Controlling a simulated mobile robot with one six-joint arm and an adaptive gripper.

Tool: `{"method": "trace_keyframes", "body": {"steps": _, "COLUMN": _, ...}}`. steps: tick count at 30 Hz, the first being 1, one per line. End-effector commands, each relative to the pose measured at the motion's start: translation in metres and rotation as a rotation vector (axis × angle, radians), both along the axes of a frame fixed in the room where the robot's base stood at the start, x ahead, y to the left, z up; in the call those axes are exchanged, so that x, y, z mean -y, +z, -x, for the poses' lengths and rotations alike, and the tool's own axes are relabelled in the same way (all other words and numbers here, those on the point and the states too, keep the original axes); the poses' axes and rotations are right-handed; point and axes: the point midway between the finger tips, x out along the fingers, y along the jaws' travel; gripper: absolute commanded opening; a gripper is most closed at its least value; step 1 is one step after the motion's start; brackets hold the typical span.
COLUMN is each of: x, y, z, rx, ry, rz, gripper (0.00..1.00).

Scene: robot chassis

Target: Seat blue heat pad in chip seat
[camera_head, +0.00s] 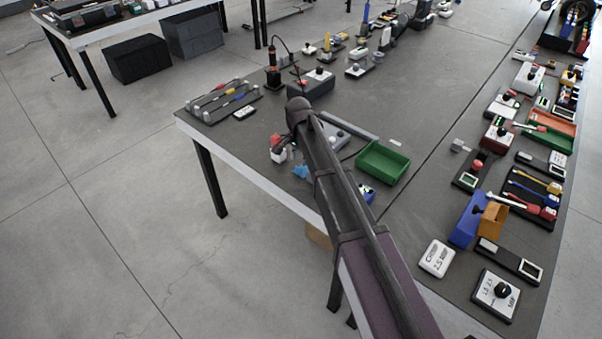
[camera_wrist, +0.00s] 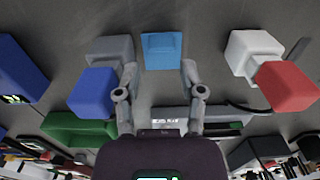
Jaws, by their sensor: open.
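The light blue pad (camera_wrist: 161,50) lies flat on the dark table in the wrist view, centred ahead of my gripper (camera_wrist: 159,72). My gripper is open, one finger on each side, and nothing is visible between the fingers. Whether the fingertips reach down beside the pad is hard to tell. A light blue piece (camera_head: 302,171), seemingly the same pad, shows near the table's front edge in the head view. I cannot clearly make out the chip seat; a grey fixture (camera_head: 335,130) is partly hidden behind my arm.
A blue block (camera_wrist: 93,93) and grey block (camera_wrist: 110,48) are left of the fingers. A white block (camera_wrist: 253,52) and red block (camera_wrist: 288,86) are right. A green bin (camera_head: 383,163) stands beside my arm. The table's right side (camera_head: 500,220) is crowded with devices.

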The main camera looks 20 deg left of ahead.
Motion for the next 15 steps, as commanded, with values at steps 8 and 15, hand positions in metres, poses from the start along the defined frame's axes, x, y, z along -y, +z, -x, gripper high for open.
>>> {"method": "trace_keyframes", "body": {"steps": 8, "x": -0.0004, "y": 0.0, "z": 0.0003, "rx": 0.0, "ry": 0.001, "rz": 0.0, "gripper": 0.51}}
{"method": "trace_keyframes", "body": {"steps": 15, "x": -0.001, "y": -0.0089, "z": 0.0, "rx": 0.0, "ry": 0.001, "rz": 0.0, "gripper": 0.51}}
